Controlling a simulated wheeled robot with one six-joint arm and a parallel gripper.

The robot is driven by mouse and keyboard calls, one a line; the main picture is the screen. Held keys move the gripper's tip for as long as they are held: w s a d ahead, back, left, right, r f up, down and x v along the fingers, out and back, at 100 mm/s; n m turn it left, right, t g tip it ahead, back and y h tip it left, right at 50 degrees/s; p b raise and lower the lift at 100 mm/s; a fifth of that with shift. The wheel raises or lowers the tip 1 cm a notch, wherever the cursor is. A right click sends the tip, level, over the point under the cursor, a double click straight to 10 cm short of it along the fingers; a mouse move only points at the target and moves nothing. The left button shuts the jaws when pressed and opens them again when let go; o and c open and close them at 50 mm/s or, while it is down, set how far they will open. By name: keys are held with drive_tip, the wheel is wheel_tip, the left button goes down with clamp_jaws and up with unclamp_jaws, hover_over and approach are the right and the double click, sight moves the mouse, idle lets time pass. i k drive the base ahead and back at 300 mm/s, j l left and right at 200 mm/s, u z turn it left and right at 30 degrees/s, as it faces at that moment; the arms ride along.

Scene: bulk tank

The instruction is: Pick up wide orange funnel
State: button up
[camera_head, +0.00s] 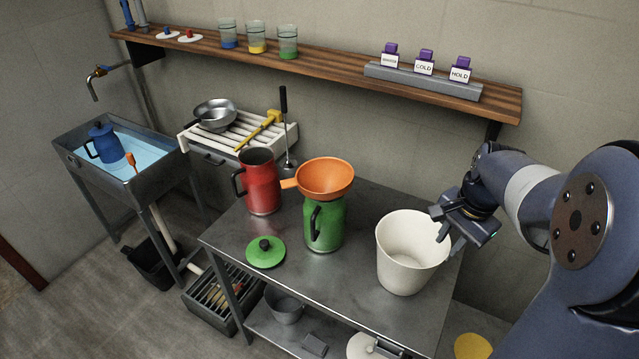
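The wide orange funnel (326,178) sits in the mouth of a green jug (325,224) on the metal table. Its bowl faces up and its handle points left, towards the red jug. The funnel's spout is hidden inside the green jug. I cannot tell whether a finger reaches inside the bucket.
The white bucket (408,256) stands between my gripper and the green jug. A red jug (260,182) is close to the funnel's left, and a green lid (265,252) lies in front. A wooden shelf (330,66) with labelled bottles overhangs the back. The table (345,299) is bare in front.

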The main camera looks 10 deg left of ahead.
sight(323, 178)
drive_tip(key=j+z, duration=0.15)
drive_tip(key=j, duration=1.15)
